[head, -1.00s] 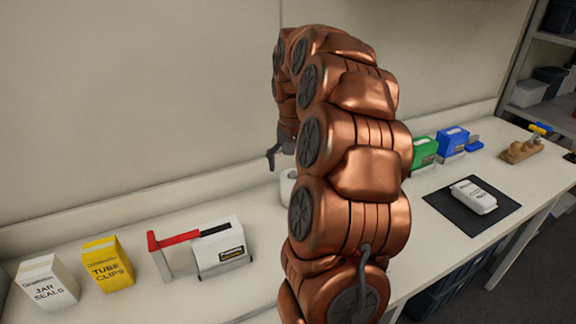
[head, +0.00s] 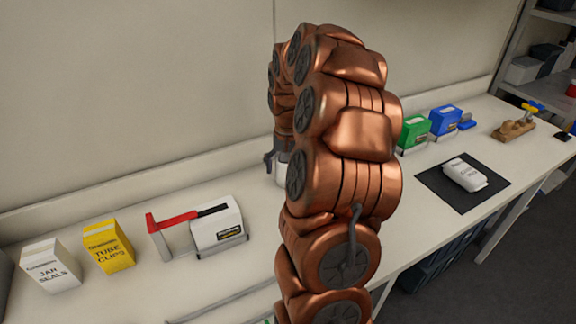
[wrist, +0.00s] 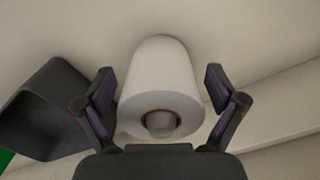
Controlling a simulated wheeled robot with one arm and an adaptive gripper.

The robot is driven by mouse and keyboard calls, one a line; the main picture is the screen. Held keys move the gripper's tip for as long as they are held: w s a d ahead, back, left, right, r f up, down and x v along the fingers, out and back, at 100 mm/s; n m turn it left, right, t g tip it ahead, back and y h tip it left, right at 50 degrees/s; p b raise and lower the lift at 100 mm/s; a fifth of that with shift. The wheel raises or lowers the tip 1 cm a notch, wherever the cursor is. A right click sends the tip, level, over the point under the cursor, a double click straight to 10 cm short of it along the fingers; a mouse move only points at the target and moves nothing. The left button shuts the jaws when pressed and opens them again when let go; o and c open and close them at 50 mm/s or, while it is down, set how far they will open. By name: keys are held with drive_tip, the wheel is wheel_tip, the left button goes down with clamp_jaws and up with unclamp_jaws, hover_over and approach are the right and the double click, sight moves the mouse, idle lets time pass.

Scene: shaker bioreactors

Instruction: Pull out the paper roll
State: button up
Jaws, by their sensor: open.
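The paper roll (wrist: 158,72) is white and shows in the wrist view, its near end facing the camera. A grey rounded knob (wrist: 160,122) sits in its core. My gripper (wrist: 159,85) is open, with one finger on each side of the roll. I cannot tell whether either finger touches it. In the head view, my arm hides most of this spot; only a bit of the white roll (head: 282,172) and a dark piece of my gripper (head: 268,160) show beside the arm.
A dark open bin (wrist: 45,112) stands left of the roll in the wrist view. On the bench are a white box with a red arm (head: 217,224), a yellow carton (head: 108,247), a white carton (head: 50,267), green (head: 414,132) and blue (head: 445,120) boxes, and a black mat (head: 435,182).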

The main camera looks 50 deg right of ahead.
drive_tip(key=shift+c, duration=0.4)
drive_tip(key=c, duration=1.2)
drive_tip(key=shift+r, duration=5.7)
drive_tip(key=shift+r, duration=1.45)
